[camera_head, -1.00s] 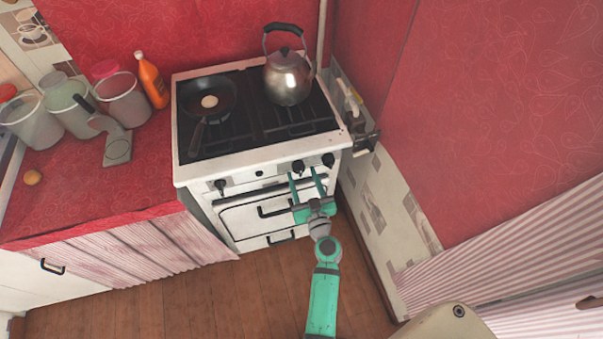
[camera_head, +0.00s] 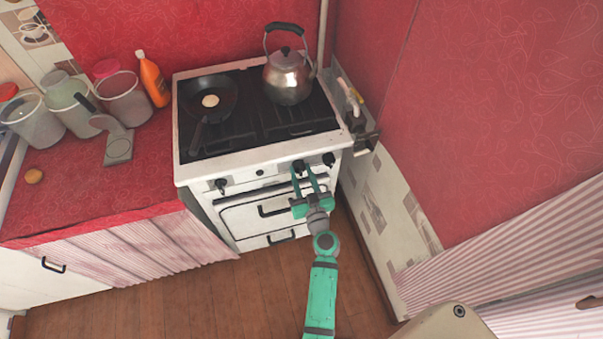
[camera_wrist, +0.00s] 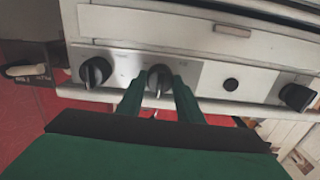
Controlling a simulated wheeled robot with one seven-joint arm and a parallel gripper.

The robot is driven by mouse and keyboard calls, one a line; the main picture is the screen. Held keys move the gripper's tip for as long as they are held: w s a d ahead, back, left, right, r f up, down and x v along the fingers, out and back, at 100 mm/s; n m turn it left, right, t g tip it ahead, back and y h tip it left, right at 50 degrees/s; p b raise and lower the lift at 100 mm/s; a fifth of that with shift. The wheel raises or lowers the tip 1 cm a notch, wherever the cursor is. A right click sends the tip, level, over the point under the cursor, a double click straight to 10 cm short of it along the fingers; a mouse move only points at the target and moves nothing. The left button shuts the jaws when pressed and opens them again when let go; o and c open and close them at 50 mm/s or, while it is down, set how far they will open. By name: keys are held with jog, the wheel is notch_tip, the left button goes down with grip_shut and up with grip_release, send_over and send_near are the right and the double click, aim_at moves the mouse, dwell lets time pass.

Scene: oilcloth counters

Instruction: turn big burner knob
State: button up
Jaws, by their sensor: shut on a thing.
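The white stove (camera_head: 250,166) has a front panel with several black knobs. My gripper (camera_head: 306,172) is at the second knob from the right, a black burner knob (camera_head: 298,165). In the wrist view, my gripper (camera_wrist: 159,86) has one finger on each side of this burner knob (camera_wrist: 160,72) and is shut on it. Another black knob (camera_head: 328,159) is just to the right in the head view; it is at the left in the wrist view (camera_wrist: 95,72). A third knob (camera_head: 220,184) is at the panel's left end. The frames show no label naming the big burner.
A kettle (camera_head: 288,80) and a frying pan (camera_head: 222,92) stand on the cooktop (camera_head: 250,128). A wall (camera_head: 370,190) is close on the right. Jars and an orange bottle (camera_head: 153,78) stand on the red counter (camera_head: 80,190).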

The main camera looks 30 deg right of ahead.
jog(key=m, duration=0.7)
jog(key=shift+m, duration=0.4)
jog(key=m, duration=0.3)
jog(key=shift+m, duration=0.3)
jog(key=m, duration=0.3)
jog(key=shift+w+m, duration=0.1)
jog(key=shift+m, duration=0.2)
jog(key=m, duration=1.1)
jog(key=shift+m, duration=0.4)
